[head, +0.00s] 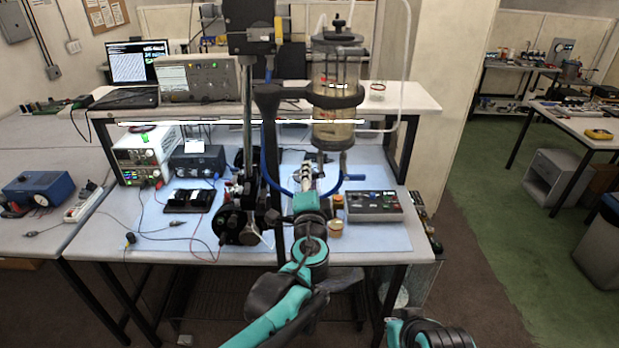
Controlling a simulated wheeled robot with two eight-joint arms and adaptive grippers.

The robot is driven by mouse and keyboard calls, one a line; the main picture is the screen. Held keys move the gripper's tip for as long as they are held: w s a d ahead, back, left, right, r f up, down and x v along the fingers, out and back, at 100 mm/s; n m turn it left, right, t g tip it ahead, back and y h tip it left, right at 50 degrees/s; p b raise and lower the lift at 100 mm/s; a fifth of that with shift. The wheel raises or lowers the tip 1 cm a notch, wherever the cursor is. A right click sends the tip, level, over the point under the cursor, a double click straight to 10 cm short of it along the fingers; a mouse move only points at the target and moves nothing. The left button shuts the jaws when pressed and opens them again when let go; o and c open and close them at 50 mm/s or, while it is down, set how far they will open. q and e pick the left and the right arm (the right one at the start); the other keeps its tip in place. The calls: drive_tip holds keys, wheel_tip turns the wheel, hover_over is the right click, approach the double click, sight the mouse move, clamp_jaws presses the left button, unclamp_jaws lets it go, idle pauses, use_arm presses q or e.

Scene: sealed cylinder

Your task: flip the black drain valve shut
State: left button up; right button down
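The clear sealed cylinder (335,75) stands upright in a dark clamp on the stand, with a black lid and amber liquid low inside. Its bottom outlet (331,142) is above my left gripper. I cannot clearly make out the black drain valve; it is small here and may be hidden by the gripper or blend with the dark fittings. My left gripper (318,170) is pointed away from me, just under the cylinder's bottom, between blue tubing. Its fingers are too small to tell open from shut. Of my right arm only a teal and black part shows at the bottom edge.
A blue hose (270,150) curves around the gripper. The dark stand column (247,115) is close on its left. Instruments and cables fill the bench's left side; the blue mat's front right is clear.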

use_arm(q)
clamp_jaws()
drive_tip(key=shift+r+m, duration=0.2)
drive_tip(key=shift+m, duration=0.65)
drive_tip(key=shift+r+m, duration=0.2)
drive_tip(key=shift+m, duration=0.65)
drive_tip(key=shift+o, duration=0.3)
unclamp_jaws()
drive_tip(key=shift+s, duration=0.1)
drive_tip(key=s, duration=1.2)
drive_tip(key=shift+w+a, duration=0.1)
